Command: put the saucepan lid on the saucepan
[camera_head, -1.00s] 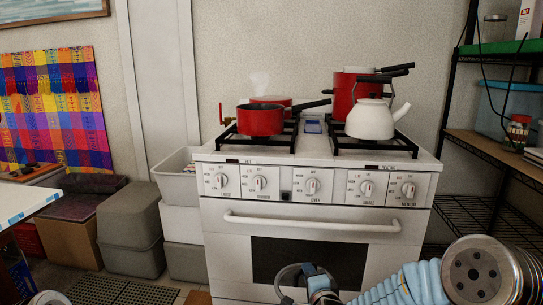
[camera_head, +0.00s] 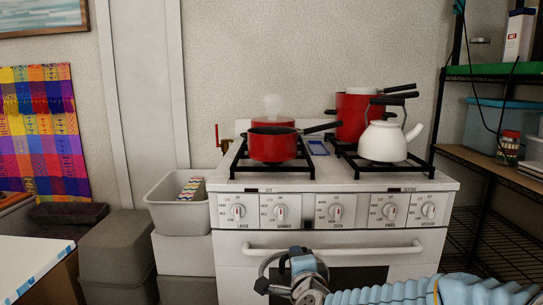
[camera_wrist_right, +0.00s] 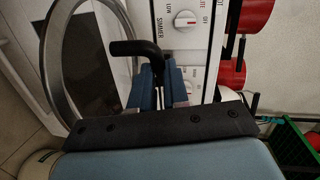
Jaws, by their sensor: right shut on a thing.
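The red saucepan (camera_head: 272,148) sits on the front left burner, with its dark interior showing and its black handle pointing right. My right gripper (camera_head: 303,266) is low in front of the oven door, below the saucepan. In the right wrist view, the gripper (camera_wrist_right: 160,90) is shut on the black handle (camera_wrist_right: 135,47) of the saucepan lid. The lid, clear with a grey metal rim (camera_wrist_right: 47,60), is held tilted nearly on edge. In the head view the lid's rim (camera_head: 264,268) is small and partly hidden by the gripper. My left gripper is out of view.
A white kettle (camera_head: 383,142) stands on the front right burner, with a tall red pot (camera_head: 352,118) behind it. Another red pot (camera_head: 265,122) is behind the saucepan. A grey bin (camera_head: 175,215) stands left of the stove (camera_head: 330,186); a shelf (camera_head: 490,160) is on the right.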

